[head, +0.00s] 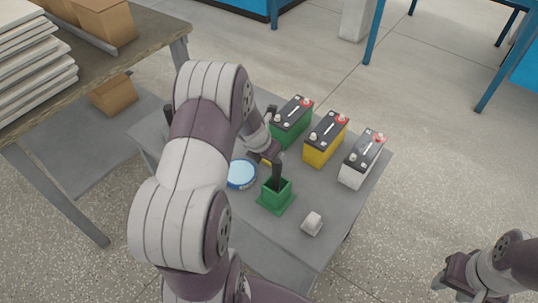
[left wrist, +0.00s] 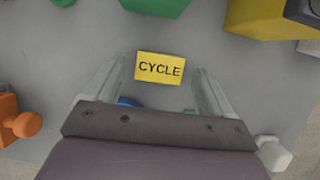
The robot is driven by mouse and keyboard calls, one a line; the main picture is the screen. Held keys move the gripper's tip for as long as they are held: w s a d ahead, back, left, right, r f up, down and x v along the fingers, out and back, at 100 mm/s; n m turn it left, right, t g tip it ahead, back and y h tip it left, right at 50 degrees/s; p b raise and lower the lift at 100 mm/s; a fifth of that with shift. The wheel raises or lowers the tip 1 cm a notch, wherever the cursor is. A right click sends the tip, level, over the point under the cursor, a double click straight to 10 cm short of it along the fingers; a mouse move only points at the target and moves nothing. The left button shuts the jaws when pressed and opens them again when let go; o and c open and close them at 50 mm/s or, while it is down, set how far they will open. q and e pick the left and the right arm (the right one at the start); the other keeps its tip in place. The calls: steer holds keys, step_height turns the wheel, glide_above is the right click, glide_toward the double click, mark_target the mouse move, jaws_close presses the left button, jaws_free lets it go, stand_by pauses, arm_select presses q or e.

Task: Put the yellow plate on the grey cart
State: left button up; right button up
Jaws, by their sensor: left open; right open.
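The small yellow plate (left wrist: 160,67) reads CYCLE in the left wrist view. It appears to lie flat on the grey cart (left wrist: 60,50), between my open left fingers, with a gap on each side. My left gripper (left wrist: 157,85) is over the cart top, not closed on the plate. In the head view my left arm reaches across the grey cart (head: 285,243), and its hand (head: 262,146) hides most of the plate. My right gripper (head: 446,279) is open and empty at the lower right, off the cart.
Green (head: 292,124), yellow (head: 325,139) and white (head: 361,160) batteries stand in a row on the cart. Nearer are a blue-white round tin (head: 241,174), a green holder (head: 276,197) and a white piece (head: 312,223). An orange object (left wrist: 14,122) is at the wrist view's left.

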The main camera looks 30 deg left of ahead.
arm_select(q)
steer(key=p+v, duration=0.4)
steer(key=v, duration=0.7)
steer(key=shift+r+p, duration=0.3)
steer(key=shift+p, duration=0.1)
steer(key=shift+s, duration=0.15)
stand_by(0.4)
